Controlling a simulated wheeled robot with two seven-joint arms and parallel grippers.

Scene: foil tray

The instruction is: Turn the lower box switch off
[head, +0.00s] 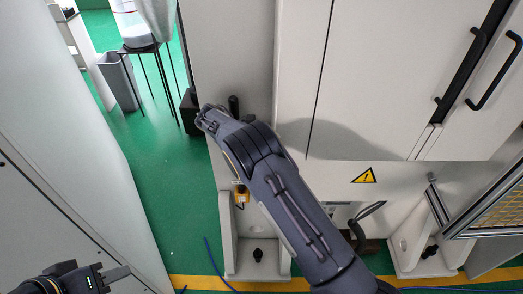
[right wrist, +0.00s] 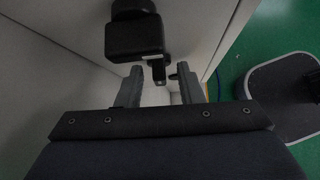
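A black box (right wrist: 135,38) with a short stubby lever (right wrist: 158,72) at its lower right edge is mounted on a pale panel in the right wrist view. My right gripper (right wrist: 160,69) is open below the box, with its two fingers apart on either side of the lever. I cannot tell whether either finger touches it. A black box (head: 189,112) shows at that edge. My left gripper (head: 118,273) is at the bottom left, away from the cabinet; its finger gap is unclear.
A dark knob (head: 233,105) stands beside my right wrist. A grey bin (head: 118,80) and a black stool (head: 146,49) stand behind. A blue cable (head: 213,260) lies on the green floor.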

